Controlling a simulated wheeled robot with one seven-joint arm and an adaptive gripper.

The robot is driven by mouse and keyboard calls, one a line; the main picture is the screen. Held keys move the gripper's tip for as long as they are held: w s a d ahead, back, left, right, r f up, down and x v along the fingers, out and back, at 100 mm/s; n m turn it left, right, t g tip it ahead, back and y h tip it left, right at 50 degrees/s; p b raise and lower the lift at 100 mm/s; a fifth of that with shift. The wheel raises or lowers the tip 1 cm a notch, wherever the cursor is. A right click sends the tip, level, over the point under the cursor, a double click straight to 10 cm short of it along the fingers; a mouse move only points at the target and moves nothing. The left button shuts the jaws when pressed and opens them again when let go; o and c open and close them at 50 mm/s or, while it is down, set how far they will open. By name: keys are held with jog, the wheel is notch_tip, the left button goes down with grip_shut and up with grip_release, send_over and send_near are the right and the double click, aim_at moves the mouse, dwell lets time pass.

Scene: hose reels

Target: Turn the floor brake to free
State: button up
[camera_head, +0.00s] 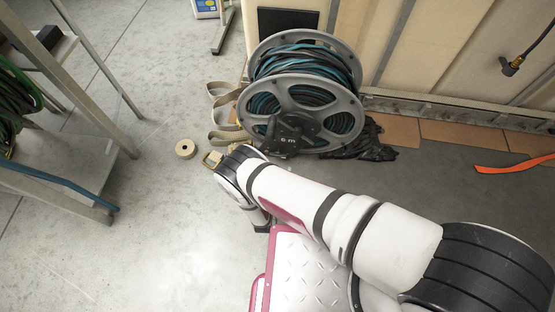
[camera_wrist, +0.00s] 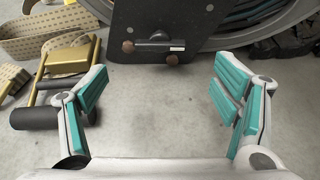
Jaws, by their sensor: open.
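A hose reel (camera_head: 345,103) with grey flanges and dark and teal hose stands on the floor, marked "6 m". In the wrist view its black side plate (camera_wrist: 125,18) is at the top middle. A short dark bar with a pale end (camera_wrist: 160,45) crosses the plate's lower part, between two brown bolt heads. It looks like the floor brake, but I see no label or free mark. My gripper (camera_wrist: 162,75) is open and empty, its teal-padded fingers either side of bare floor, just short of the bar. In the head view my arm hides the gripper.
A webbing strap (camera_wrist: 48,28) and a brass-coloured buckle or ratchet (camera_wrist: 62,65) lie close to my left finger. A tape roll (camera_head: 185,149) is on the floor. A metal rack (camera_head: 70,160) stands left, an orange strip (camera_head: 510,165) lies right. Floor between rack and reel is mostly clear.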

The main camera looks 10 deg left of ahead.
aim_at(278, 153)
jog(key=b+x, duration=0.3)
jog(key=x, duration=0.6)
jog(key=shift+c, duration=0.3)
jog(key=c, duration=1.1)
